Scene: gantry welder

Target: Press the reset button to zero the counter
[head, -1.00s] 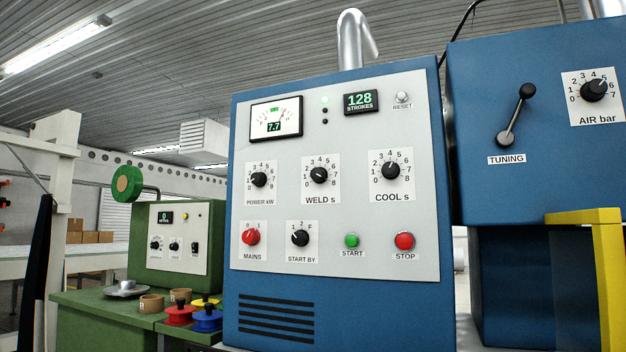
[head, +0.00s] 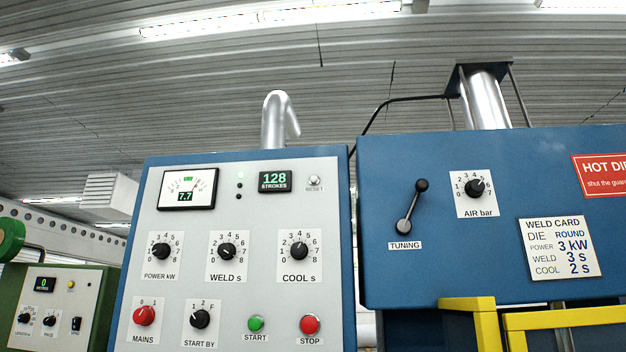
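The reset button (head: 314,181) is a small silver round button at the upper right of the blue welder's grey front panel, with the label RESET under it. Nothing touches it. The counter (head: 275,181) just left of it is a black display that reads 128 STROKES in green. Neither of my grippers shows in the head view.
The panel (head: 187,227) also holds a meter (head: 187,188) reading 7.7, several knobs, a green START button (head: 256,323) and a red STOP button (head: 310,324). A tuning lever (head: 412,207) juts out at the right. A yellow guard frame (head: 483,325) stands at lower right.

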